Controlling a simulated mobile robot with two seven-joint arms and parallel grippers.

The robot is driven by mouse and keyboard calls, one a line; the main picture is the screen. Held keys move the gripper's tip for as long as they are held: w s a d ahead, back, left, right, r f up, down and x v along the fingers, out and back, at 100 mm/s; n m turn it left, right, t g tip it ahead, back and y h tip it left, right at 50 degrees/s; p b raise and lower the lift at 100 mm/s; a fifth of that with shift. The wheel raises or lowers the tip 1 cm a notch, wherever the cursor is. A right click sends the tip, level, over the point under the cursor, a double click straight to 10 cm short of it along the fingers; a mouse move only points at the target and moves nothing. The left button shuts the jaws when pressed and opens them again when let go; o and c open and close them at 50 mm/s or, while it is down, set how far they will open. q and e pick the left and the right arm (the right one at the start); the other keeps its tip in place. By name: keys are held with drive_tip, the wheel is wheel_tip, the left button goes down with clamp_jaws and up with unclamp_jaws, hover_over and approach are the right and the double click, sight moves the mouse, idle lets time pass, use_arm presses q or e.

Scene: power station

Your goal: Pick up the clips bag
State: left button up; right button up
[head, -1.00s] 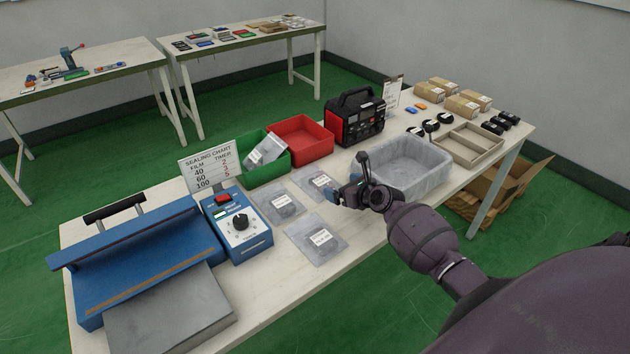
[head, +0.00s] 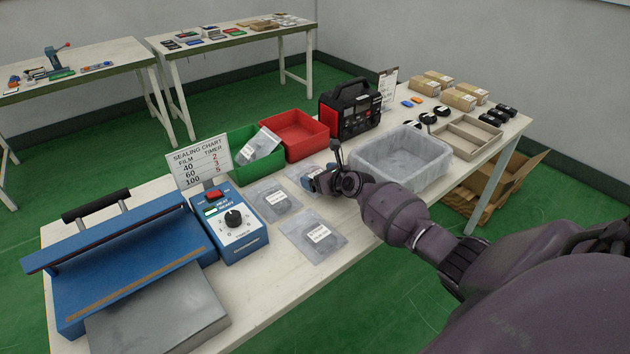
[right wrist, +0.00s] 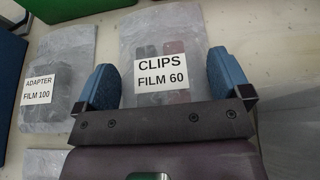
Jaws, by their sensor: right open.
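In the head view the clips bag (head: 297,172) is partly hidden by my right gripper (head: 317,181). In the right wrist view my right gripper (right wrist: 160,80) is open, its blue fingers on either side of the label, with nothing held. I cannot tell whether the fingers touch the bag. My left gripper is not in view.
An adapter bag (right wrist: 50,110) lies left of the clips bag, and another bag (head: 313,237) lies nearer the front edge. A grey lined bin (head: 402,165), red bin (head: 294,143), green bin (head: 243,168) and blue sealer (head: 125,262) stand around. The front table strip is clear.

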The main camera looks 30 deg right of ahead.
drive_tip(key=shift+r, duration=0.1)
drive_tip(key=c, duration=1)
